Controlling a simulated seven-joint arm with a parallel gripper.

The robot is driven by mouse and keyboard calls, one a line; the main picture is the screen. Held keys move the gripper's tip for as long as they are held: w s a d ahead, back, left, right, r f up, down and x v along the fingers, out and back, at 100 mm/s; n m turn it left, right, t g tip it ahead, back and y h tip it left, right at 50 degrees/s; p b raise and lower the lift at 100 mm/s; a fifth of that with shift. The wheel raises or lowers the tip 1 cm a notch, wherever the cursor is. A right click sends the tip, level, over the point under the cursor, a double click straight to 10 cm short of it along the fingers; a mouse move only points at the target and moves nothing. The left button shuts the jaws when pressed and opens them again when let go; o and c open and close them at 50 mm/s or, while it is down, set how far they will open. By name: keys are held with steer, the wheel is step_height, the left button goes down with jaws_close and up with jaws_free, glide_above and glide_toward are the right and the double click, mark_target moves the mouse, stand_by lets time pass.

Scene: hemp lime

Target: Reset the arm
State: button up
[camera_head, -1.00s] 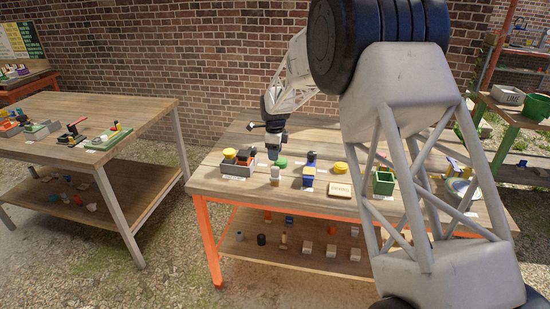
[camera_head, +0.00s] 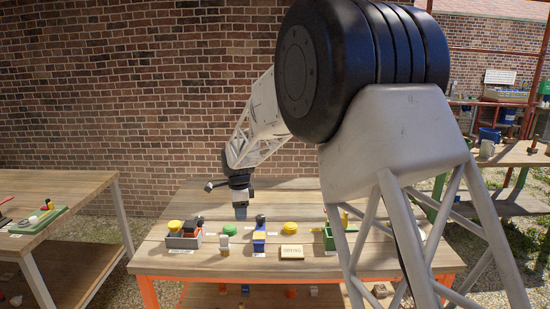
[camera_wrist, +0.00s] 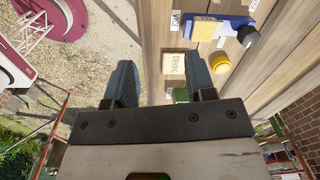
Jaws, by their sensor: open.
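My gripper (camera_head: 240,211) hangs from my arm over the back left part of the wooden table (camera_head: 200,258), above the small items. In the wrist view my gripper (camera_wrist: 162,95) shows its two blue-grey fingers spread apart with nothing between them. Below the fingers are the table edge and the gravel ground. My arm's large black joint and grey lattice link cover the right part of the table in the head view.
The table holds a grey bin (camera_head: 184,240) with coloured items, a green disc (camera_head: 230,233), a blue holder (camera_head: 259,240), a yellow disc (camera_head: 290,228), a wooden sign (camera_head: 292,251) and a green box (camera_head: 330,240). Another table (camera_head: 75,195) stands left. A brick wall is behind.

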steer(key=s+d+r+n+t, duration=0.1)
steer(key=s+d+r+n, duration=0.3)
steer(key=s+d+r, duration=0.5)
steer(key=s+d+r+n, duration=0.4)
steer(key=s+d, duration=0.7)
steer(key=s, duration=0.3)
steer(key=s+d+f+n, duration=0.1)
steer(key=s+d+n, duration=0.2)
steer(key=s, duration=1.1)
steer(key=s+d+f+n+t, duration=0.1)
steer(key=s+d+n, duration=0.3)
steer(key=s, duration=0.9)
steer(key=d+f, duration=0.1)
steer(key=d, duration=0.2)
steer(key=shift+s+d, duration=0.4)
